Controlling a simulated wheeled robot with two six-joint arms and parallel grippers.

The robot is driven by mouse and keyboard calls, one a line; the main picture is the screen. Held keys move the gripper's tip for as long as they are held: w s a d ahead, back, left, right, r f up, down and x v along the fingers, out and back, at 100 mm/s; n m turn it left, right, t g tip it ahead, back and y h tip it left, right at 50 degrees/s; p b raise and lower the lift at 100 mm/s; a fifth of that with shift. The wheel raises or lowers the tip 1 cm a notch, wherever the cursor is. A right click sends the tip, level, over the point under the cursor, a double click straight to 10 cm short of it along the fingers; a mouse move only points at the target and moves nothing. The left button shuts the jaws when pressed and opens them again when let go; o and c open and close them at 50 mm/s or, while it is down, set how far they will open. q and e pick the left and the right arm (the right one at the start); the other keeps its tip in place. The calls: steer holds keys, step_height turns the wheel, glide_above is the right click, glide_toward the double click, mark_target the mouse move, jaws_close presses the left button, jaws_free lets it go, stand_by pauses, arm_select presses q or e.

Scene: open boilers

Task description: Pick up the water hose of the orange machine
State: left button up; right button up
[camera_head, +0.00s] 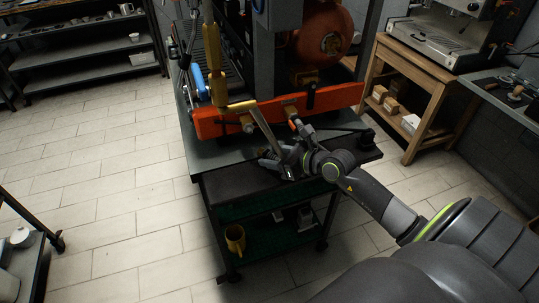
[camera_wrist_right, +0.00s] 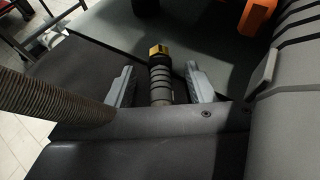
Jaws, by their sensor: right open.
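The orange machine (camera_head: 280,110) stands on a dark cart. A ribbed, metallic hose (camera_head: 267,132) slants down from a yellow pipe at its front, past my right gripper (camera_head: 272,160). A corrugated hose (camera_wrist_right: 50,95) also crosses the left side of the wrist view, outside the fingers. My right gripper is open, low over the cart's front. In the wrist view, a dark ribbed grip with a yellow tip (camera_wrist_right: 160,75) lies between the two grey fingers, with gaps on both sides. Whether it belongs to the hose cannot be told. My left gripper is not in view.
The cart's dark top (camera_head: 232,182) has bare room at its front left. A yellow mug (camera_head: 235,240) stands on the green lower shelf. A wooden table (camera_head: 420,75) with an espresso machine is at right. Dark shelves (camera_head: 90,62) stand at back left. Tiled floor is open at left.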

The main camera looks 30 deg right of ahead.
jaws_close()
stand_by(0.3)
steer(key=shift+r, duration=0.15)
steer(key=shift+r, duration=0.65)
steer(key=s+d, duration=0.3)
steer(key=s, duration=0.5)
steer(key=s+d, duration=0.3)
steer(key=s, duration=0.6)
steer(key=shift+d+p, duration=0.15)
steer(key=shift+p, duration=0.15)
